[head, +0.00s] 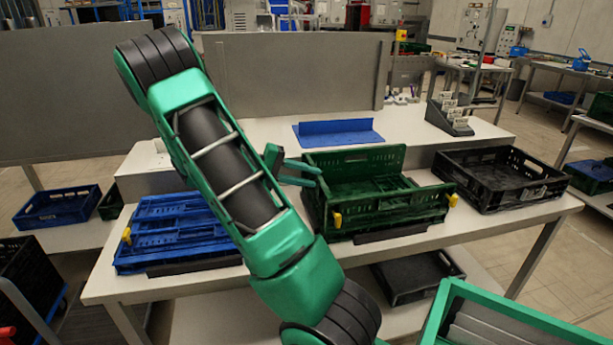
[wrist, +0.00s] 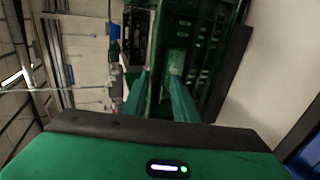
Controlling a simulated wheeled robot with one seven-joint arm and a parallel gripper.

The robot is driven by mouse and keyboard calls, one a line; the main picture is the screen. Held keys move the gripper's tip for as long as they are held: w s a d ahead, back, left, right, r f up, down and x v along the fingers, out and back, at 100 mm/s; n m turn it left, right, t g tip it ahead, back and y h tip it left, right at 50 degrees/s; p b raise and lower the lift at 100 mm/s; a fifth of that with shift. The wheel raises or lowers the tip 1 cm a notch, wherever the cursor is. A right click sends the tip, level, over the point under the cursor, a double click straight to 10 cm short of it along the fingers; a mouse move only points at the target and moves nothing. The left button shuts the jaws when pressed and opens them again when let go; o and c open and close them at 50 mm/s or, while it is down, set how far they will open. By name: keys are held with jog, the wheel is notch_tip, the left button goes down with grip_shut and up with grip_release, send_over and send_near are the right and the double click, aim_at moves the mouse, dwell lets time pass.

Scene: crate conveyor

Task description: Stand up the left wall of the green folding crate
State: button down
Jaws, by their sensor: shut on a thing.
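The green folding crate (head: 388,217) sits on the white table in the middle of the head view. Its long back wall stands up, and folded panels lie low inside it. My gripper (head: 318,177) is at the crate's left side, with its two green fingers on the top of the left wall (head: 314,208). The left wall looks raised, but its exact tilt is hard to tell. In the wrist view, my gripper (wrist: 158,76) has the wall's edge between its fingers, and the crate's slotted panels (wrist: 205,45) show beyond.
A folded blue crate (head: 180,235) lies to the left, partly behind my arm. An open black crate (head: 500,180) stands to the right. A blue panel (head: 338,133) and a dark card holder (head: 448,118) are on the raised back surface. Yellow latches mark the green crate's front corners.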

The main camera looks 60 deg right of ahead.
jog(key=shift+w+a+f, duration=0.1)
jog(key=shift+a+f, duration=0.2)
jog(key=shift+f, duration=0.3)
jog(key=c, duration=1.6)
grip_release()
jog(key=shift+c, duration=0.2)
jog(key=shift+d+r, duration=0.1)
jog(key=shift+w, duration=0.1)
jog(key=shift+w+r, duration=0.1)
jog(key=v, duration=1)
jog(key=shift+a, duration=0.25)
jog(key=shift+w+r, duration=0.1)
jog(key=shift+r, duration=0.05)
